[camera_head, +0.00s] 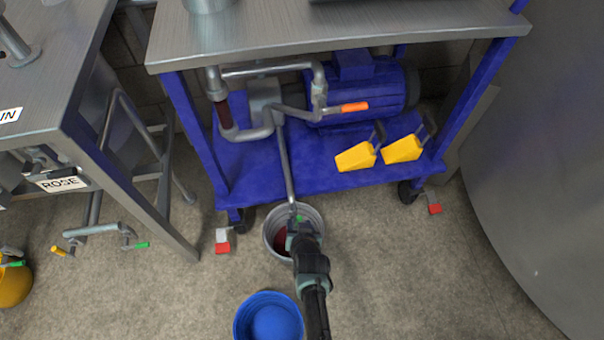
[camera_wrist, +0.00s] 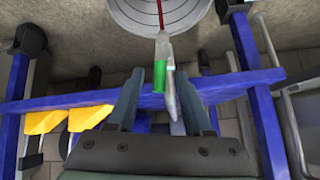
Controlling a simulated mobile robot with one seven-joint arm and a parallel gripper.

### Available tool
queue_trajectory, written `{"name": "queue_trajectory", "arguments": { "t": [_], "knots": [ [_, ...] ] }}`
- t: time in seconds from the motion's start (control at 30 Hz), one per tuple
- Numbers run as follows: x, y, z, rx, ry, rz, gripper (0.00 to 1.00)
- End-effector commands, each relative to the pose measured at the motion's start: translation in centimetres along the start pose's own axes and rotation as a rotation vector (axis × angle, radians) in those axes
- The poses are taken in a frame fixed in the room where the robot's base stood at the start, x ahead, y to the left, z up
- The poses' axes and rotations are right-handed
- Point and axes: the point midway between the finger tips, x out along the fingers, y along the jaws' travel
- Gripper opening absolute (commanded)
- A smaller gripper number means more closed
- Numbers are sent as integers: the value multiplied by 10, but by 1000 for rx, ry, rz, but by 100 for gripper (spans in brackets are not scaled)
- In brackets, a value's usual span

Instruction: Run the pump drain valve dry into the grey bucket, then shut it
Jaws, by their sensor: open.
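The drain valve, with a green lever (camera_wrist: 160,74), sits at the lower end of a thin grey pipe (camera_head: 286,160) coming down from the blue pump (camera_head: 365,85). The lever lies roughly along the pipe. A thin red stream (camera_wrist: 160,18) runs from the pipe's end into the grey bucket (camera_head: 268,236), where red liquid (camera_head: 281,238) shows. The bucket's ribbed inside also shows in the wrist view (camera_wrist: 190,12). My gripper (camera_head: 299,228) is over the bucket, open, with its fingers (camera_wrist: 160,84) on either side of the lever. Contact with it cannot be told.
A blue bucket (camera_head: 268,318) stands on the floor in front of the grey one. Two yellow wedges (camera_head: 358,157) sit on the blue cart shelf (camera_head: 245,170). An orange lever (camera_head: 348,107) is on the upper pipe. A steel table stands left, a large tank (camera_head: 545,130) right.

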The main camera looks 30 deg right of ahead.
Motion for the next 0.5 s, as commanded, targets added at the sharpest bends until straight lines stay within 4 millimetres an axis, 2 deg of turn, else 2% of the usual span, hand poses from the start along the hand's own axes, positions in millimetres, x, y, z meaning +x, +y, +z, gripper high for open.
{"name": "queue_trajectory", "arguments": {
  "t": [0.03,0.2,0.5],
  "knots": [
    [-16,-1,-4,-3,-2,0,51],
    [-48,-1,-4,-4,-2,0,51],
    [-92,-1,-2,-2,-2,-1,51]
  ]
}}
